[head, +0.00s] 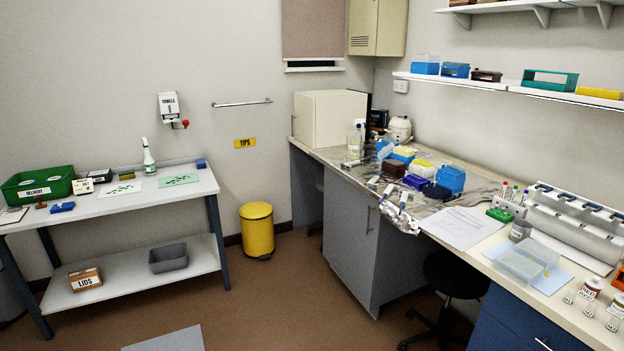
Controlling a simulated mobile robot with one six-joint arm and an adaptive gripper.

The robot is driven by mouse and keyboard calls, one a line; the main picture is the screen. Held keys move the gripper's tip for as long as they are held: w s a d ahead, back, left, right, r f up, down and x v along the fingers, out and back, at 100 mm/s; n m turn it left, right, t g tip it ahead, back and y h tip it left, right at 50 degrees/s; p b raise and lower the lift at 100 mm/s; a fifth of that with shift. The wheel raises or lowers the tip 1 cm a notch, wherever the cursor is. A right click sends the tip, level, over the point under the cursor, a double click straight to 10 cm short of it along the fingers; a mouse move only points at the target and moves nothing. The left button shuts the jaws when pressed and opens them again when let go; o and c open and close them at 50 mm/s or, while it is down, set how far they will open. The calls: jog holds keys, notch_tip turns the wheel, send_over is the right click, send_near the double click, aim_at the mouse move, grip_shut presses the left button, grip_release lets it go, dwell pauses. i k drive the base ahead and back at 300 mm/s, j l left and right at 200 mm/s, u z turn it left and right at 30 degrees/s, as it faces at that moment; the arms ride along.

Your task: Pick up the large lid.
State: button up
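I cannot tell for sure which thing is the large lid. A clear, shallow, box-like piece (526,262) sits on the right part of the bench, and I cannot tell if it is a lid or a tray. A small box labelled LIDS (86,279) stands on the lower shelf of the left table.
Blue, yellow and dark boxes (450,179) crowd the bench behind my gripper. A tube rack (508,206), a grey cup (520,230) and small jars (591,287) stand farther right. A black stool (458,273) is below the bench.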

aim_at(517, 267)
jog(key=i+z, duration=0.15)
jog(key=i, duration=0.4)
jog(key=i+j+z, duration=0.15)
jog(key=i, duration=0.35)
jog(key=i+j+z, duration=0.15)
jog(key=i, duration=0.4)
jog(key=i+j+z, duration=0.15)
jog(key=i+j, duration=0.15)
jog(key=i, duration=0.2)
jog(key=i+j+z, duration=0.2)
jog(key=i+z, duration=0.2)
jog(key=z, duration=2.1)
jog(key=u, duration=2.35)
jog(key=k+l+z, duration=0.15)
jog(key=l+z, duration=0.3)
jog(key=l, duration=0.5)
jog(key=l+z, duration=0.45)
jog(key=l, duration=0.5)
